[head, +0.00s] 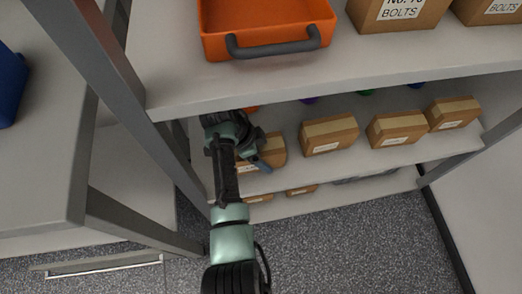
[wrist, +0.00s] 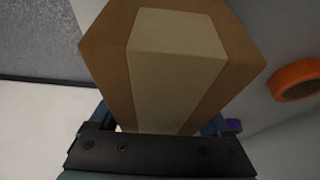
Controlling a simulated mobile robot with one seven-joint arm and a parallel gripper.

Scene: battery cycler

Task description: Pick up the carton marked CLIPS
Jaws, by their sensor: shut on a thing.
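A brown carton (head: 272,152) with a pale tape strip is on the middle shelf in the head view, at the left end of a row of cartons. My arm covers part of it, and its label is too small to read. In the wrist view the same carton (wrist: 178,62) fills the middle, its taped face toward the camera. My gripper (wrist: 158,122) is shut on this carton, a finger at each side; the fingertips are largely hidden. In the head view my gripper (head: 250,150) is at the carton, under the upper shelf. I cannot tell if the carton is lifted.
More cartons (head: 328,134) stand to the right on the middle shelf (head: 330,165). The upper shelf (head: 300,80) holds an orange bin (head: 265,25) and BOLTS boxes (head: 398,12). A grey post (head: 115,85) stands left. An orange ring (wrist: 297,80) lies right of the carton.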

